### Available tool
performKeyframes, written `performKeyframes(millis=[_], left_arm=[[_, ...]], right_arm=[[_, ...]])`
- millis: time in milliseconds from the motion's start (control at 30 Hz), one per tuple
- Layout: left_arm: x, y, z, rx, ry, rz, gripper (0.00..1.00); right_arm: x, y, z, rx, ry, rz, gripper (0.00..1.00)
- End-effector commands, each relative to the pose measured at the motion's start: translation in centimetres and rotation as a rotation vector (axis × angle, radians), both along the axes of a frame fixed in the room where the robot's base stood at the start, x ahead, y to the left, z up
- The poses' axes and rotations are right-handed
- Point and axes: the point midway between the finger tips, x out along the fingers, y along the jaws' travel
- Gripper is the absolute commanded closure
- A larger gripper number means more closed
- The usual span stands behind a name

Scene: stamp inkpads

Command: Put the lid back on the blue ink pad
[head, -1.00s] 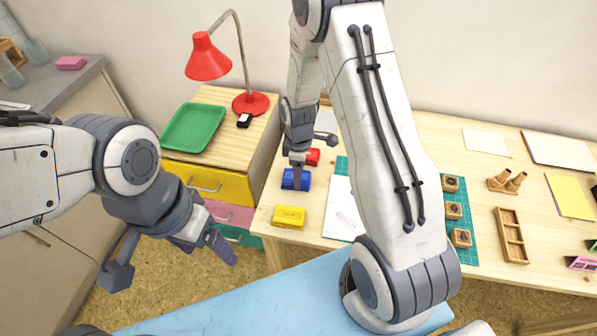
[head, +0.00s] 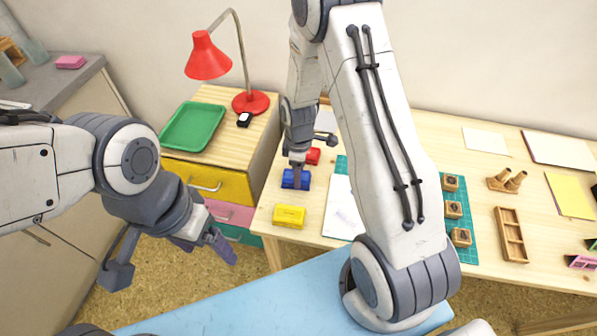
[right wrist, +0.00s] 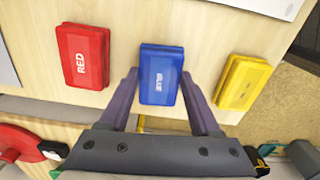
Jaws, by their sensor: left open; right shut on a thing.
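The blue ink pad (head: 304,181) is at the left part of the table, between the red and yellow pads. In the right wrist view its blue lid (right wrist: 162,70) faces up with the word BLUE on it. My right gripper (right wrist: 160,78) has one finger on each long side of the blue piece and is shut on it. The lid covers the pad's top from this view, and I cannot tell whether a gap is left between them. My left gripper (head: 210,248) is open and empty, off the table's left front corner.
A red pad (right wrist: 83,57) and a yellow pad (right wrist: 243,82) lie on either side of the blue one, close to my right fingers. A paper sheet (head: 340,215) on a green mat lies to the right. A drawer cabinet (head: 222,184) stands left of the table.

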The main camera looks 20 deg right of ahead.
Motion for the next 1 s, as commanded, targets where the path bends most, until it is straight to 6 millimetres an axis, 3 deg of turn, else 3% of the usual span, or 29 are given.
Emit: performKeyframes(millis=[333,367,433,467,1000], left_arm=[[-0.01,0.00,0.09,0.000,0.000,0.000,0.19],[-0.01,0.00,0.09,0.000,0.000,0.000,0.19],[-0.01,0.00,0.09,0.000,0.000,0.000,0.19],[-0.01,0.00,0.09,0.000,0.000,0.000,0.19],[0.00,0.00,0.23,0.000,0.000,0.000,0.19]], right_arm=[[0.02,0.01,-0.05,0.000,0.000,0.000,0.88],[0.02,0.01,-0.05,0.000,0.000,0.000,0.32],[0.02,0.01,-0.05,0.000,0.000,0.000,0.06],[0.02,0.01,-0.05,0.000,0.000,0.000,0.01],[0.01,0.00,0.11,0.000,0.000,0.000,0.00]])
